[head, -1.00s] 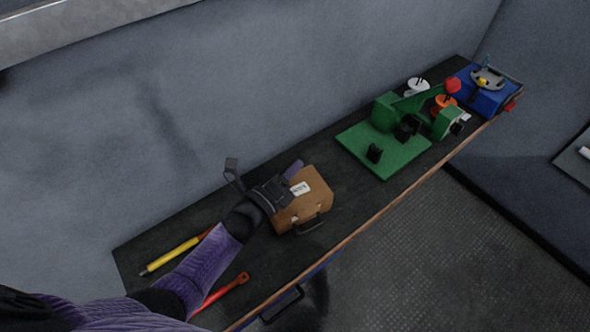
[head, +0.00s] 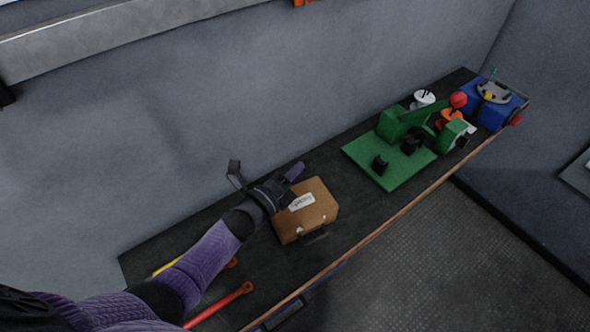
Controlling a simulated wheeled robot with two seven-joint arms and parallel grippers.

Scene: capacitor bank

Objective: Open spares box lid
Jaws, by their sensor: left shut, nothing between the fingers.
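The spares box (head: 318,213) is a brown case with a white label (head: 301,201) on top and a dark handle (head: 314,236) on its front side. It stands on the dark bench, and its lid looks closed. My left gripper (head: 296,172) is shut and empty, at the back left edge of the box and partly in front of it. I cannot tell whether the fingers touch the lid. My right gripper is not in view.
A red-handled tool (head: 222,303) and a yellow tool (head: 165,267) lie at the bench's near left end. A green fixture (head: 388,170) with a red ball-topped lever (head: 458,100) and a blue box (head: 483,110) stand farther right. Bare bench (head: 345,165) separates box and fixture.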

